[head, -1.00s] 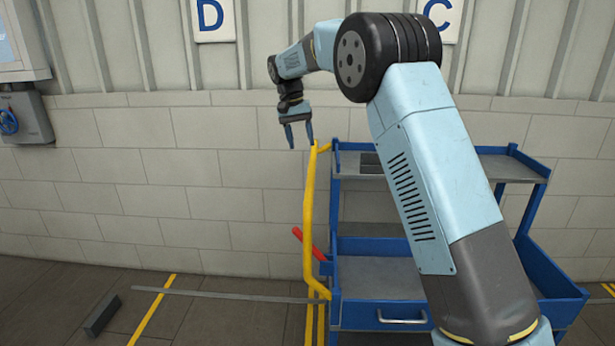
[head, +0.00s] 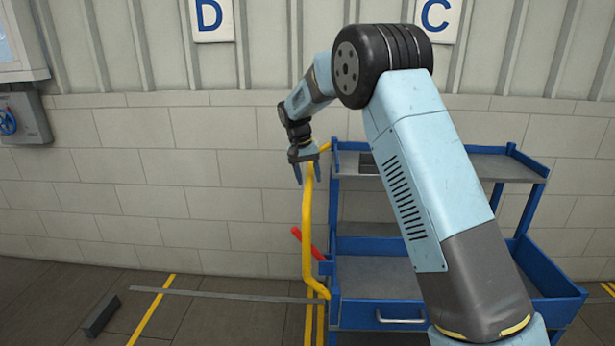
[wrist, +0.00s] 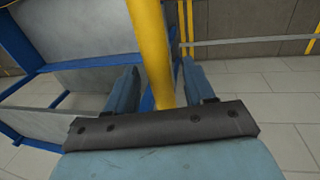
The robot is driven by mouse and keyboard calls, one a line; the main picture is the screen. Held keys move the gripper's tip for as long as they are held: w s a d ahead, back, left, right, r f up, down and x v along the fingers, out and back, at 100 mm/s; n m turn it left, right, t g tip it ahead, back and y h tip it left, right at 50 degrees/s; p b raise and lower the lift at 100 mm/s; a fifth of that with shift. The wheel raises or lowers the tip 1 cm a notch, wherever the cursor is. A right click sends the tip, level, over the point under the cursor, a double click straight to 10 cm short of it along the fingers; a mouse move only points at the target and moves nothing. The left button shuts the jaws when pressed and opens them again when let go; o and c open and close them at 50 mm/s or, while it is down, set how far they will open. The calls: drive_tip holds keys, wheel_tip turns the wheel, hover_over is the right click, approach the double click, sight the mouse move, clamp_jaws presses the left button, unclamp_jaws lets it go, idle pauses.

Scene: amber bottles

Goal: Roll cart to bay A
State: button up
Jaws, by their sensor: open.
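A blue cart (head: 375,276) with grey shelves stands against the wall, partly hidden behind my arm. A yellow handle bar (head: 308,230) runs up its left side. My gripper (head: 308,180) is at the upper part of this handle. In the wrist view the yellow handle (wrist: 152,55) passes between the two open fingers (wrist: 158,90), and the fingers are apart from each other. I cannot tell whether either finger touches the bar. A red lever (head: 308,243) sticks out at the cart's left side. The wall signs in view read D (head: 208,18) and C (head: 437,18); no A sign shows.
A dark block (head: 101,315) lies on the floor at the left. Yellow floor lines (head: 152,310) and a grey strip (head: 225,297) mark the floor. A grey wall box (head: 25,117) with a blue knob is at far left.

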drive_tip(key=shift+c, duration=0.5)
clamp_jaws()
